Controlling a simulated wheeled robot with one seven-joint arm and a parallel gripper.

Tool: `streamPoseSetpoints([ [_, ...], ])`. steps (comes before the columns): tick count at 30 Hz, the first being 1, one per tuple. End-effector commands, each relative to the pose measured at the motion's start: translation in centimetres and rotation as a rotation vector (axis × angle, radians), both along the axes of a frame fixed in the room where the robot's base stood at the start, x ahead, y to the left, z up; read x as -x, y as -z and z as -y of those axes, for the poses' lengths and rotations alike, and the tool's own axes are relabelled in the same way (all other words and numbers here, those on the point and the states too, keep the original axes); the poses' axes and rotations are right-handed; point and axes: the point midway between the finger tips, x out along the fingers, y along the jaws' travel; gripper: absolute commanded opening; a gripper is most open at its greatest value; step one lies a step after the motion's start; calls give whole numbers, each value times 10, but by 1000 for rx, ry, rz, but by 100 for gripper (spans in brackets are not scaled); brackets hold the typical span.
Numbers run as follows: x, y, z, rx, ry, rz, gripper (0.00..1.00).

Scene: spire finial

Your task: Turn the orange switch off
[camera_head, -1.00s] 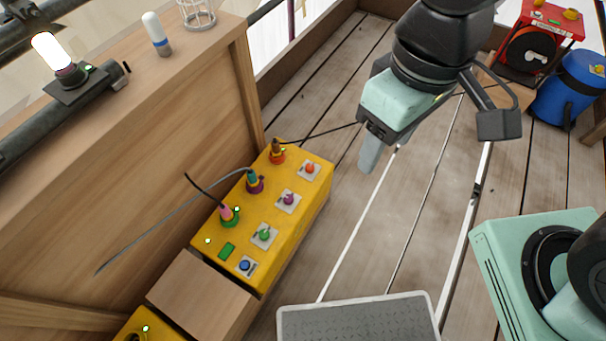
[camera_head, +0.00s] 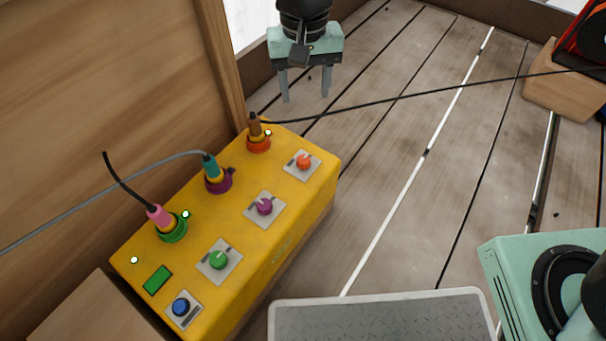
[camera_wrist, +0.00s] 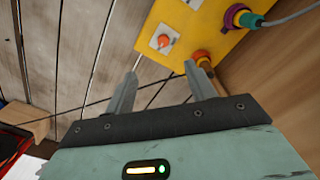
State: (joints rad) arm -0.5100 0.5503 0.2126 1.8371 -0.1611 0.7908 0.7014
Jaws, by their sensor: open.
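The orange switch (camera_head: 304,162) is a round knob on a pale square plate at the far end of the yellow box's (camera_head: 285,222) top. It also shows in the wrist view (camera_wrist: 164,41), beyond my fingertips and between them in the picture. My gripper (camera_head: 306,98) is open and empty, fingers pointing down, above the floor just past the far end of the box. In the wrist view my gripper (camera_wrist: 163,80) has its two fingers spread apart. It is not touching the switch. An orange socket (camera_head: 258,143) with a brown plug sits beside the switch, with a lit dot next to it.
Purple (camera_head: 265,206), green (camera_head: 219,260) and blue (camera_head: 181,307) knobs line the box. Plugs with cables stand in the purple and green sockets. A black cable (camera_head: 400,98) stretches right from the brown plug. A wooden wall rises at left.

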Motion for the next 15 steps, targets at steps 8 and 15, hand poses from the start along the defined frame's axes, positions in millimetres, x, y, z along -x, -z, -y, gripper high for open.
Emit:
streamPoseSetpoints([
  [8, -29, 78, -10, 27, 85, 15, 55],
  [15, -32, 98, -10, 33, 97, 15, 55],
])
